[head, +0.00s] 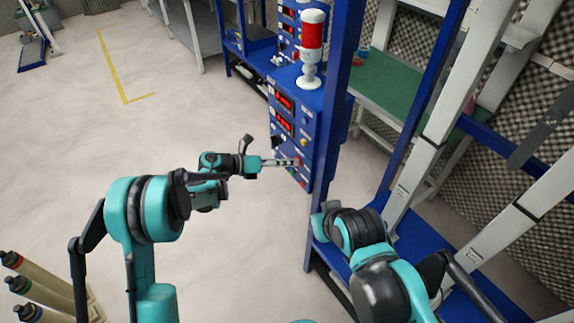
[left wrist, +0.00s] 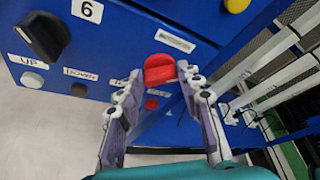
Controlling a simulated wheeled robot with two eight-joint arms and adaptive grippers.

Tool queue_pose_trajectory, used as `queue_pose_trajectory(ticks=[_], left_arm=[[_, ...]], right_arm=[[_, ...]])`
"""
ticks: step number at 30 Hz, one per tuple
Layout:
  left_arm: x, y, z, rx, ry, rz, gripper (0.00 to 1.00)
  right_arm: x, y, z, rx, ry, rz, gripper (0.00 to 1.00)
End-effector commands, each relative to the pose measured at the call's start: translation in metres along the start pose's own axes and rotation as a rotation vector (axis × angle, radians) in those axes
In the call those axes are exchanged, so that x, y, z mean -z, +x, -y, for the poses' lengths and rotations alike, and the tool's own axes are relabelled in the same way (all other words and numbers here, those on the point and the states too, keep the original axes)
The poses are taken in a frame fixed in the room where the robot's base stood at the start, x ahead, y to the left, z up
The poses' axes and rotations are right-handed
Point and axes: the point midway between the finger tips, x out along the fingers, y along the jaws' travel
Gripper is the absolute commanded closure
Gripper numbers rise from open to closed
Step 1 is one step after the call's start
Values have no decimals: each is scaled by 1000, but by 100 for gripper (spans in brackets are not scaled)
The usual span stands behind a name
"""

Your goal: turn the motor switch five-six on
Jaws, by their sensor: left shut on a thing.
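My left gripper (head: 294,162) reaches the lower front of the blue control box (head: 314,128) in the head view. In the left wrist view, its two fingers (left wrist: 160,74) are on either side of a red rotary switch knob (left wrist: 158,66) and shut on it. A white label (left wrist: 175,40) is above the knob; its text is too blurred to read. A smaller red button (left wrist: 151,104) is below the knob. In the head view the knob is mostly hidden by the fingers. My right gripper cannot be made out.
A black rotary knob (left wrist: 42,36) and a yellow knob (left wrist: 236,4) are on the same panel. A red and white beacon (head: 312,48) stands on the box. A blue post (head: 344,110) rises beside it. The pale floor (head: 140,120) to the left is mostly clear.

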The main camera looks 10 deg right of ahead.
Motion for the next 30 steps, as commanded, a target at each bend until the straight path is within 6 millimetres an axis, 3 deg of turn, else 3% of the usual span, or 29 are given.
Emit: queue_pose_trajectory(ticks=[12,30], left_arm=[[2,1,-8,150,-364,0,93],[5,2,-12,313,-759,1,93]], right_arm=[[-12,17,0,0,0,0,100],[-14,20,0,0,0,0,100]])
